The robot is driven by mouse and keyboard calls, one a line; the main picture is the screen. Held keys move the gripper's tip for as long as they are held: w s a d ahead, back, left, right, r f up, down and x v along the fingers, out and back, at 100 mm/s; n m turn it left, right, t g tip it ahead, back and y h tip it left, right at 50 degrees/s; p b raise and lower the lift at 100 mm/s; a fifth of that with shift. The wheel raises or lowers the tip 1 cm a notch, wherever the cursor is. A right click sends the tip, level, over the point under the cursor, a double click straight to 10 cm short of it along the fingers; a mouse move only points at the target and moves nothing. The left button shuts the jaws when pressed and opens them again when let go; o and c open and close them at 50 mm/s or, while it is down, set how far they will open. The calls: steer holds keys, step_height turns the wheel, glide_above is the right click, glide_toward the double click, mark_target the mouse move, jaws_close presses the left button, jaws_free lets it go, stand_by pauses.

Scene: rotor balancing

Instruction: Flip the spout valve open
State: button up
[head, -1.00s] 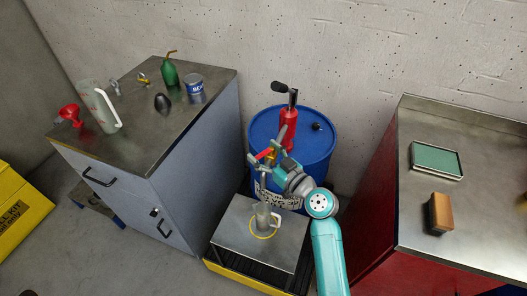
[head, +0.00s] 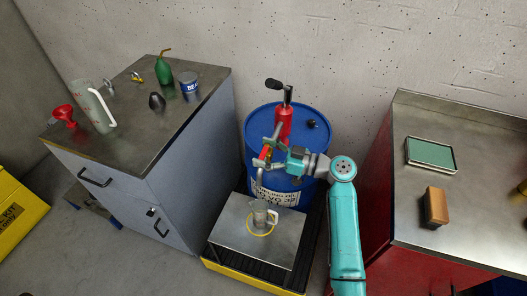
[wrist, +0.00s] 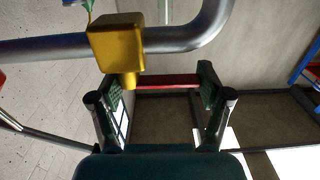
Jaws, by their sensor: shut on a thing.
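The spout valve is a yellow brass body (wrist: 117,45) on a bent grey spout pipe (wrist: 190,36), near the top of the wrist view. Its red lever (wrist: 167,82) runs across between my fingers. My gripper (wrist: 160,92) is shut on the red lever, with a dark pad at each end of it. In the head view, my gripper (head: 267,160) is at the spout in front of the blue drum (head: 257,128). The red pump (head: 284,122) stands on the drum. Below the spout, a clear jug (head: 260,215) stands on a steel stand. The lever's exact angle is hard to tell.
The steel stand (head: 232,228) sits over a yellow-edged grate. At left, a grey cabinet (head: 190,165) carries a jug, red funnel, green oil can and blue tin. At right, a red bench (head: 480,215) holds a green tray (head: 431,153) and a brown block (head: 435,207).

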steer(key=shift+s+a+f, duration=0.1)
steer(key=shift+s+f, duration=0.05)
steer(key=shift+f, duration=0.05)
steer(key=o, duration=1.1)
steer(key=shift+r, duration=0.1)
steer(key=shift+d, duration=0.45)
steer(key=shift+v, duration=3.3)
steer(key=shift+s, duration=0.1)
